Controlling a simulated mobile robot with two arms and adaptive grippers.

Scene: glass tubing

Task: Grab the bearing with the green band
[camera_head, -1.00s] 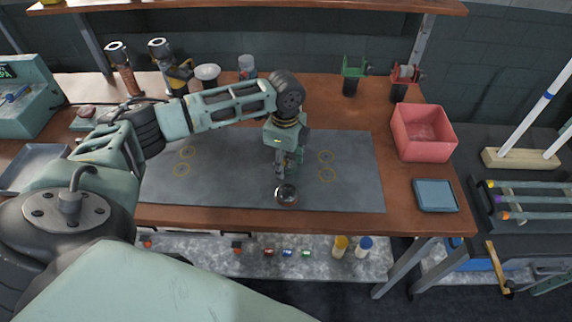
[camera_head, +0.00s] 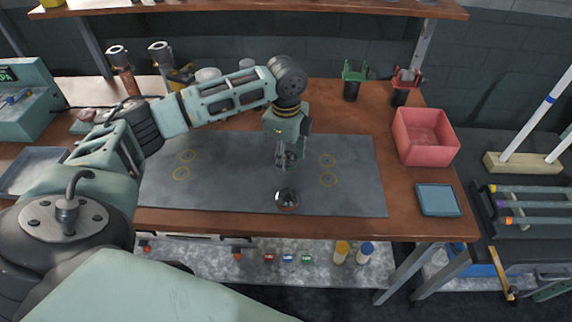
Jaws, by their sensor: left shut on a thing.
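My left gripper (camera_head: 284,157) points down above the grey mat (camera_head: 220,192) on the wooden bench. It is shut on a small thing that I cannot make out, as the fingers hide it. A shiny round dark metal object (camera_head: 287,199) sits on the mat just in front of the gripper, apart from it. On the lower shelf lie small pieces with a red band (camera_head: 269,257), a blue band (camera_head: 287,257) and a green band (camera_head: 306,257); I cannot tell if these are bearings. My right gripper is not in view.
A pink bin (camera_head: 424,137) and a blue tray (camera_head: 437,198) stand at the bench's right. Green (camera_head: 353,80) and red (camera_head: 404,82) holders stand behind. Yellow-topped and blue-topped bottles (camera_head: 365,253) stand on the lower shelf. The mat's left side is clear.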

